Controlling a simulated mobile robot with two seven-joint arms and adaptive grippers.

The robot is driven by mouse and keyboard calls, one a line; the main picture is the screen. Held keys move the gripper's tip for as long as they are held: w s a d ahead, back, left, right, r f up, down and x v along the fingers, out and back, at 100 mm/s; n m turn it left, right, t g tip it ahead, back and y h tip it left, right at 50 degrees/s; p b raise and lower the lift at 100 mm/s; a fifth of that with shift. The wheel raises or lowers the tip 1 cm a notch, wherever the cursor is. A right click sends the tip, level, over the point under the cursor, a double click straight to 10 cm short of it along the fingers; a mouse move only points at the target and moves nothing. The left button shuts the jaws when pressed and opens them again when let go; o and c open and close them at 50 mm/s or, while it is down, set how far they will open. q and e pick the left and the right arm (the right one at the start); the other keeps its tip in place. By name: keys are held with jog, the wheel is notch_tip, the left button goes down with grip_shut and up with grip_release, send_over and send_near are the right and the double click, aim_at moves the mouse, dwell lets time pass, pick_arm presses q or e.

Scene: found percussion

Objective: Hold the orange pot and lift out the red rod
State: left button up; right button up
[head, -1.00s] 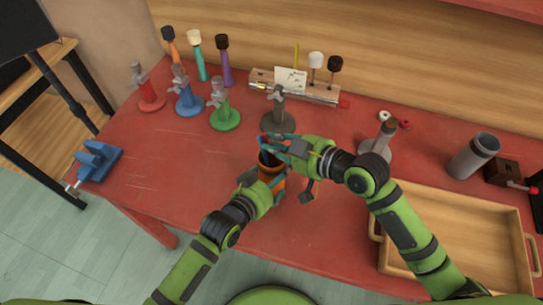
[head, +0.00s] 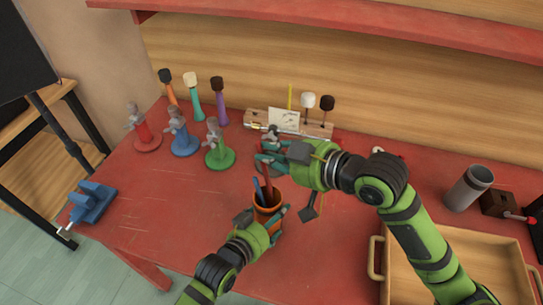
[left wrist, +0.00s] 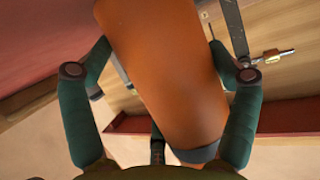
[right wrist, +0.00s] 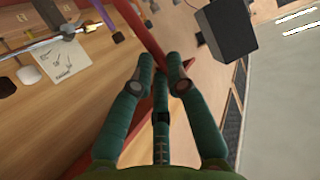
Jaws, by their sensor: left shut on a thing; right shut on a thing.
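My right gripper (head: 264,161) is above the pot, shut on the red rod (head: 268,180). The rod also shows between the fingertips in the right wrist view (right wrist: 143,32). Its lower part runs down to the pot's mouth; whether its end is inside is unclear. A blue rod (head: 258,189) stands in the pot.
A dark block (head: 308,212) shows right of the pot; its support is unclear. Several clamp stands, including a green one (head: 219,157), stand behind left. A wooden rack (head: 320,130) with mallets is at the back. A wooden tray (head: 440,260) lies right. The table's left middle is clear.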

pick_arm(q)
jog(key=o, duration=1.1)
jog(key=shift+c, duration=0.2)
